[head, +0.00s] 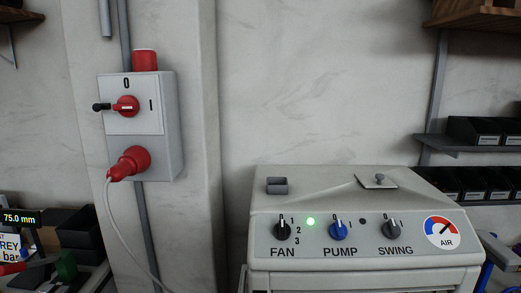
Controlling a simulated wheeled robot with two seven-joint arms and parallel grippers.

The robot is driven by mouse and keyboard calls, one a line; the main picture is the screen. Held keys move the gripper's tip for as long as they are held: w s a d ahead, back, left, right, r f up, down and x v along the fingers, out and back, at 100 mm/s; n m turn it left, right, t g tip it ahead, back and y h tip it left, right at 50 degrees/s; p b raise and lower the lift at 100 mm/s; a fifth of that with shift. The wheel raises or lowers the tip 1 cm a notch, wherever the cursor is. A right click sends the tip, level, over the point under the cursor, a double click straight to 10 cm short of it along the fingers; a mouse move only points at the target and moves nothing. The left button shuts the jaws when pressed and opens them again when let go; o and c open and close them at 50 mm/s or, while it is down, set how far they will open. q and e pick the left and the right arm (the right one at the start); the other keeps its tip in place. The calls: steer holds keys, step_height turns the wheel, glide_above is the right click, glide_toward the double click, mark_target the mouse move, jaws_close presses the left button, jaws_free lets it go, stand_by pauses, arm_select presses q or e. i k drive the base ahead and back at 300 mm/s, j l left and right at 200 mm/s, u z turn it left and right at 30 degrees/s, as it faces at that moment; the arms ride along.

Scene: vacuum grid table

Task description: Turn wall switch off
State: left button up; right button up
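The wall switch (158,130) is a light grey box on a wall pillar at the left. Its front plate carries a "0" at the top and an "I" at the right. The red rotary knob (126,105) lies horizontal, with its pale mark on the right side towards the "I". A black piece (101,107) sticks out to the left of the knob. A red plug (130,162) with a pale cable sits in the lower part of the box. Neither of my grippers is in view.
A beige machine (300,205) with FAN, PUMP and SWING knobs, a lit green lamp (311,221) and an AIR gauge (441,233) stands right of the pillar. Black bins (480,130) are on shelves at right. Cluttered items and a dark bin (80,232) are lower left.

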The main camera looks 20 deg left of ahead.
mark_target(128, 106)
steer(key=u, duration=1.3)
